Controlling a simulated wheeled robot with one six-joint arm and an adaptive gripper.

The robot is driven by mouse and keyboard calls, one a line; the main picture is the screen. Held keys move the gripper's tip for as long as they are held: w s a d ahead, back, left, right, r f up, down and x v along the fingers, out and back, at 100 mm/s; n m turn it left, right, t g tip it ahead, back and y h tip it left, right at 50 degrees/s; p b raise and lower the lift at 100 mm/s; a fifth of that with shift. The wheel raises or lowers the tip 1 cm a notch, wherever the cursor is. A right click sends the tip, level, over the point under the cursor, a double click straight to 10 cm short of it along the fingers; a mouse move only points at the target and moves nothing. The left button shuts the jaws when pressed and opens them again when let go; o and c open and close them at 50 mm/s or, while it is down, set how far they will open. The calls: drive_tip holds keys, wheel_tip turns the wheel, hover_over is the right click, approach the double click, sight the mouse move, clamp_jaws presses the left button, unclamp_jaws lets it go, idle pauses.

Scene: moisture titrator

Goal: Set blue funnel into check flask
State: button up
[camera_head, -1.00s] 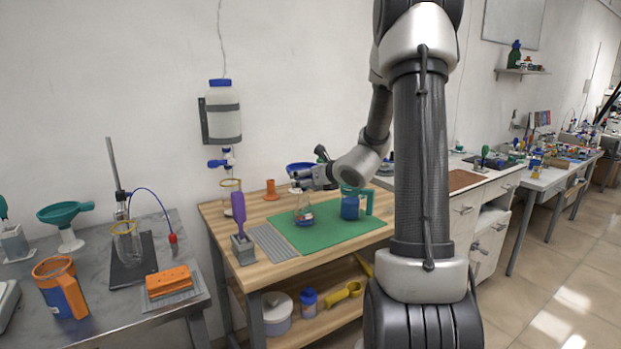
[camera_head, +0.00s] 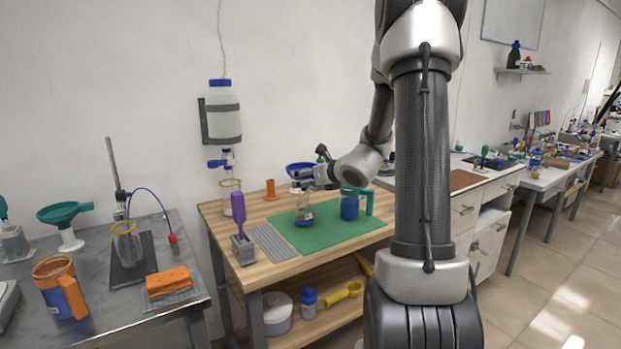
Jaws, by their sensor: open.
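A blue cup with a teal handle (camera_head: 350,207) stands right of the flask. A purple-handled tool in a grey block (camera_head: 242,246), a grey ribbed pad (camera_head: 271,243) and an orange stand (camera_head: 271,189) are to the left. A wall-mounted bottle (camera_head: 222,120) hangs behind.

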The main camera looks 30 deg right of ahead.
drive_tip(key=shift+v, duration=1.8)
drive_tip(key=shift+s, duration=0.15)
drive_tip(key=v, duration=1.1)
drive_tip(key=shift+s+r, duration=0.2)
drive_tip(key=shift+s, duration=0.15)
